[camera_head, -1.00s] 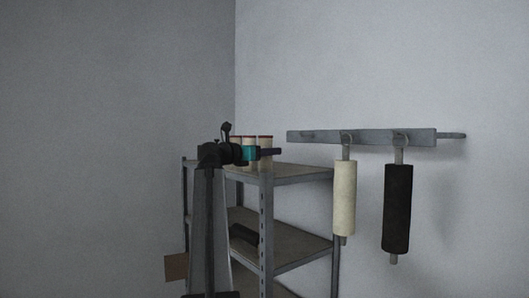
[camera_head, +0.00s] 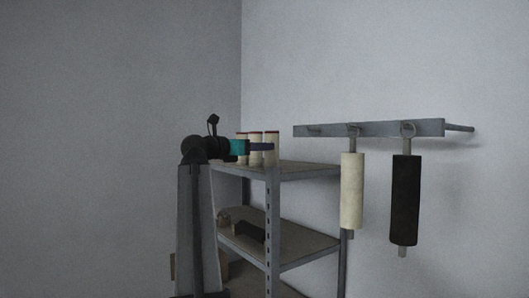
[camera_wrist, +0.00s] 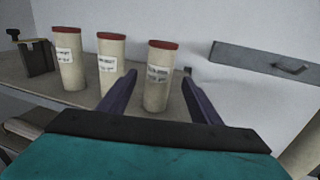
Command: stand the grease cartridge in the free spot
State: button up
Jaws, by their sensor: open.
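Three cream cartridges with red caps and white labels stand upright in a row on the shelf top: a left one (camera_wrist: 69,60), a middle one (camera_wrist: 109,64) and a right one (camera_wrist: 159,76). In the head view they are partly hidden by my gripper (camera_head: 262,147). In the wrist view my gripper (camera_wrist: 158,82) is open, with dark fingers either side of the right cartridge. It is not gripped, and I cannot tell whether a finger touches it. Which cartridge the task means, and the free spot, I cannot tell.
The grey metal shelf (camera_head: 309,172) stands in the corner. A dark box-like object (camera_wrist: 36,57) sits left of the cartridges. A wall rail (camera_head: 370,129) carries a hanging cream roller (camera_head: 352,190) and a black roller (camera_head: 405,200). A dark object (camera_head: 250,231) lies on the lower shelf.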

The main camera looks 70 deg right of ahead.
jog(key=shift+b+v, duration=0.6)
jog(key=shift+v, duration=1.7)
